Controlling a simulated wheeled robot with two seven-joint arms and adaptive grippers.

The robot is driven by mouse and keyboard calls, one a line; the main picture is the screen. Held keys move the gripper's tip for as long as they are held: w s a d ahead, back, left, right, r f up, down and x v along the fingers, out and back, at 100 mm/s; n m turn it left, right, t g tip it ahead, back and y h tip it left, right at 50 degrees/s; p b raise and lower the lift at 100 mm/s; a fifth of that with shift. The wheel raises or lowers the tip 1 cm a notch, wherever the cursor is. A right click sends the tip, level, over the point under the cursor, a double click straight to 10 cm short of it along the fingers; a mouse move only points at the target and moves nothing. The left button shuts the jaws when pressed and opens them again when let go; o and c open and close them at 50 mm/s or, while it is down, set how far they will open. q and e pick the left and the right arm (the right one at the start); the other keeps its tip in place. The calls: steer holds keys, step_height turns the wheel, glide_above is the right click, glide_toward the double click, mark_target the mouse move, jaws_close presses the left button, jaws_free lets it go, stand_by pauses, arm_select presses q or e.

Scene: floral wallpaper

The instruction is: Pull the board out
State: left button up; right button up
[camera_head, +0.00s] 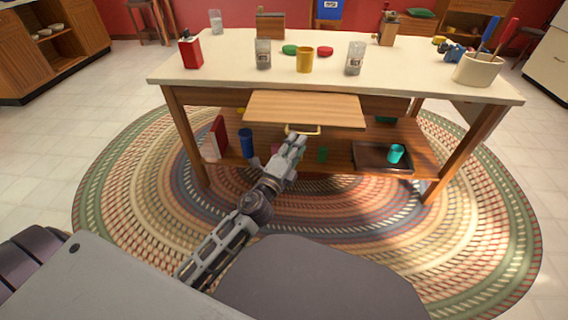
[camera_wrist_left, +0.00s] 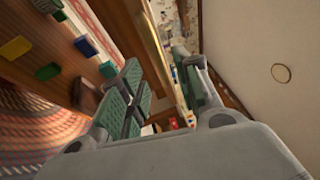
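The board (camera_head: 305,108) is a light wooden slab sticking out from the front of the table, just below the white top. In the left wrist view the two green-padded fingers (camera_wrist_left: 163,95) stand apart. A tan wooden strip runs between them, but I cannot tell whether it is the board or the handle. My right gripper is not in view.
The table top (camera_head: 220,75) holds a red box (camera_head: 191,52), a yellow mug (camera_head: 305,60), glass jars and a utensil crock (camera_head: 479,69). The lower shelf (camera_head: 335,155) holds a blue cup (camera_head: 246,143) and a dark tray (camera_head: 370,163). The rug (camera_head: 130,190) in front is clear.

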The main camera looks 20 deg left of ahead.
arm_select(q)
steer(key=v, duration=0.7)
stand_by(0.7)
steer(key=shift+s, duration=0.1)
stand_by(0.7)
